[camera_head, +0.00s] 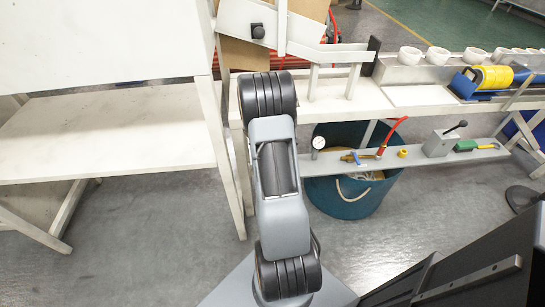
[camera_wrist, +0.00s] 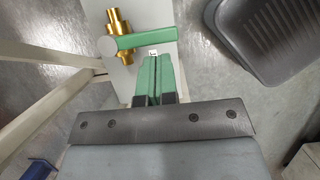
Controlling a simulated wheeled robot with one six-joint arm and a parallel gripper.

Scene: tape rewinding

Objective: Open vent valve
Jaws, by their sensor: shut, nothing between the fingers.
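The valve (camera_wrist: 118,22) in the wrist view has a brass body on a pale grey shelf and a flat green lever handle (camera_wrist: 148,40). The handle points right from a round grey-green hub, across the shelf. In the head view a green-handled fitting (camera_head: 468,146) sits at the right end of the low grey shelf. My gripper (camera_wrist: 156,58) has green fingers pressed together with nothing between them. The fingertips are just below the handle in the picture. I cannot tell whether they touch it. The gripper does not show in the head view.
The low shelf (camera_head: 330,167) also carries a gauge (camera_head: 319,143), a blue-handled valve (camera_head: 358,158), a red hose (camera_head: 393,132) and a grey box with a lever (camera_head: 441,143). A blue bin (camera_head: 345,208) stands below. A dark ribbed tray-like object (camera_wrist: 270,40) lies upper right in the wrist view.

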